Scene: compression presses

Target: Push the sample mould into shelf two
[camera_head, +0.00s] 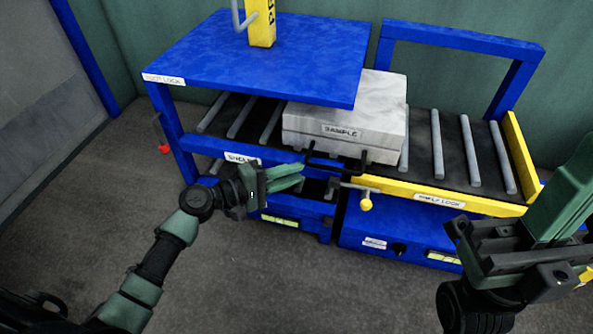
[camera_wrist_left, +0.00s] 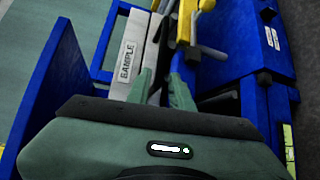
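The sample mould (camera_head: 352,105) is a pale grey block labelled SAMPLE. It lies on the roller shelf, its left part under the blue top plate (camera_head: 270,55) and its right part out over the yellow-edged rollers. A black handle (camera_head: 335,158) is at its front. My left gripper (camera_head: 302,180) is in front of the blue frame, below and left of the mould, apparently not touching it. In the left wrist view its two green fingers (camera_wrist_left: 160,90) are apart with nothing held, and the mould (camera_wrist_left: 128,45) shows beyond them. My right gripper (camera_head: 520,250) is at the lower right; its fingertips are unclear.
A yellow bar (camera_head: 430,197) labelled SHELF LOCK runs along the right shelf's front, with a yellow-knobbed lever (camera_head: 365,203) at its left end. Bare rollers (camera_head: 460,150) lie right of the mould. A blue arch (camera_head: 460,40) stands behind. The floor (camera_head: 240,285) in front is clear.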

